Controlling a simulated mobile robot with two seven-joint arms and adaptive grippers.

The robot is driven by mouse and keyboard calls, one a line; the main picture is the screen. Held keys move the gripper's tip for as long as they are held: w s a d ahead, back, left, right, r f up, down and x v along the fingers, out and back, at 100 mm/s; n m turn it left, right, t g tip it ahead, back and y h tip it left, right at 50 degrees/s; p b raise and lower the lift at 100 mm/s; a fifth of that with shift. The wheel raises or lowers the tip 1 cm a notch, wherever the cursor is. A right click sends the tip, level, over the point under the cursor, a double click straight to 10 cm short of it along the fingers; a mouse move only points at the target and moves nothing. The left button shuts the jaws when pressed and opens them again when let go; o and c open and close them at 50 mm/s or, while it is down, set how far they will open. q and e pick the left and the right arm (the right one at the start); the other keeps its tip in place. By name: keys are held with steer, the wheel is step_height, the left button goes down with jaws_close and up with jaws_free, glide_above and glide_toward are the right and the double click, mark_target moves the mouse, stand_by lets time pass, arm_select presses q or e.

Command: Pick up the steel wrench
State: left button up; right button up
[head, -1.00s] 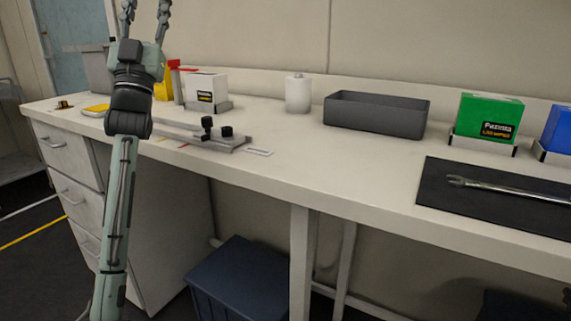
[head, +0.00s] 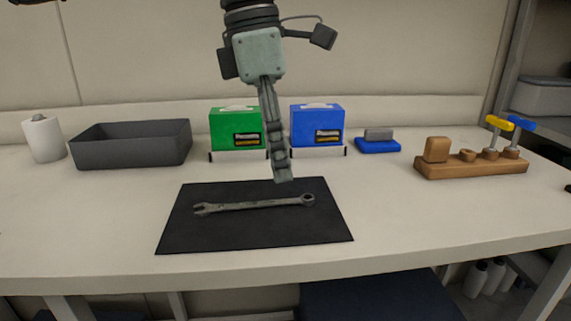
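The steel wrench (head: 254,204) lies flat on a black mat (head: 190,235). Its open jaw is at the left and its ring end at the right. My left gripper (head: 283,179) comes down from the top of the head view with its fingers pointing down. The fingertips appear just above and behind the wrench's shaft, right of its middle, with no visible contact. The fingers are seen edge-on, one covering the other, so their opening is hidden. My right gripper does not show.
Behind the mat stand a green box (head: 236,128) and a blue box (head: 316,124). A grey tray (head: 130,150) and white roll (head: 43,138) are at left. A blue block (head: 377,146) and wooden holder (head: 470,168) are at right. The bench front is clear.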

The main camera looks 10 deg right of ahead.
mark_target(254, 203)
arm_select(q)
steer(key=shift+t+y, duration=0.4)
steer(key=shift+y, duration=0.5)
steer(key=w+a, duration=0.2)
steer(key=a, duration=0.1)
steer(key=shift+w+a+r, duration=0.3)
steer(key=shift+w+a, duration=0.05)
steer(key=shift+w, duration=0.05)
step_height(254, 203, down, 8)
steer(key=shift+s+r+p, duration=0.1)
steer(key=shift+r+p, duration=0.15)
steer(key=shift+p, duration=0.1)
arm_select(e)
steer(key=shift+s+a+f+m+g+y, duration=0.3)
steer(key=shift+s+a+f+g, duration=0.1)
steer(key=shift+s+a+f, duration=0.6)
arm_select(q)
steer(key=shift+d+f, duration=0.1)
steer(key=shift+f, duration=0.1)
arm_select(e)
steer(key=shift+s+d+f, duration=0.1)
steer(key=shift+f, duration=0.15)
arm_select(q)
jaws_close()
